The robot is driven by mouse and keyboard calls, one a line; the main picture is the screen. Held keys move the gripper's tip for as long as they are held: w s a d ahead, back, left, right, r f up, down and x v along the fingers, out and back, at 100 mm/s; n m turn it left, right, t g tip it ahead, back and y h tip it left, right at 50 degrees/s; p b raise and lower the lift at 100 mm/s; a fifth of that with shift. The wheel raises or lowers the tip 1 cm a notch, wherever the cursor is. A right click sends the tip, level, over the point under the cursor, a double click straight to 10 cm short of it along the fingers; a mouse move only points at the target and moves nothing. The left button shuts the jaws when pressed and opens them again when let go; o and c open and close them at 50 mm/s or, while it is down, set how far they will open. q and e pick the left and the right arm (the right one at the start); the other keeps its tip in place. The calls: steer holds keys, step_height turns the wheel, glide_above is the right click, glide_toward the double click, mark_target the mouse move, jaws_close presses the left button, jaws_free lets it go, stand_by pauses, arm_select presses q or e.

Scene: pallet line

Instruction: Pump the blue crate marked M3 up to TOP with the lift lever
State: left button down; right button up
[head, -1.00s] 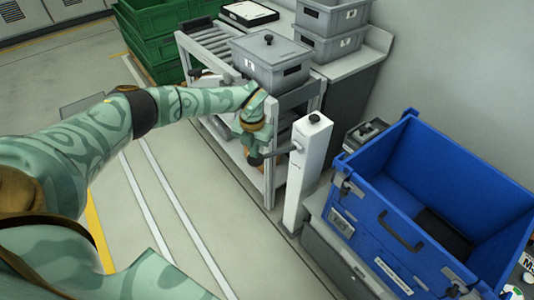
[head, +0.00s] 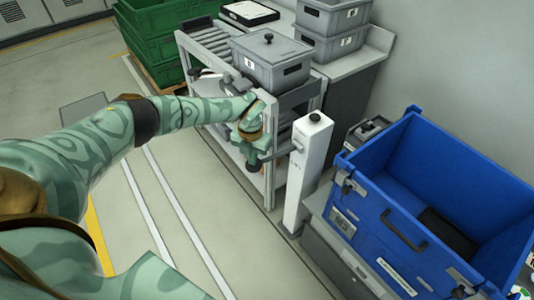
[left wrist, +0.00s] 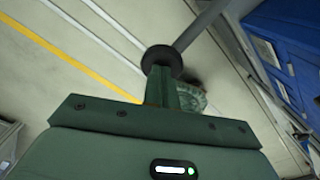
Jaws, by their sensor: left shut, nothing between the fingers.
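The large blue crate (head: 375,222) stands open at the right in the head view, with a dark item inside. I cannot read an M3 mark on it. Its blue side shows in the left wrist view (left wrist: 285,35). A white post (head: 306,175) stands left of the crate. The grey lift lever (left wrist: 200,27) ends in a dark round knob (left wrist: 162,60). My left gripper (head: 250,162) is at the lever's outer end. Its fingers (left wrist: 172,85) are shut and empty, with the knob right at their tips; I cannot tell whether they touch. My right gripper is not in view.
A white-framed roller rack (head: 205,42) with a lidded grey bin (head: 268,62) stands behind my left gripper. More grey bins (head: 330,18) sit on the bench behind. Green crates (head: 155,45) are stacked at the back left. The floor at the left is clear.

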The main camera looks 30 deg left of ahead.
arm_select(q)
steer(key=shift+s+f, duration=0.2)
steer(key=shift+f, duration=0.7)
steer(key=shift+b, duration=0.3)
steer(key=shift+s+a+f+b, duration=0.15)
steer(key=shift+f+b, duration=0.15)
steer(key=shift+f, duration=0.55)
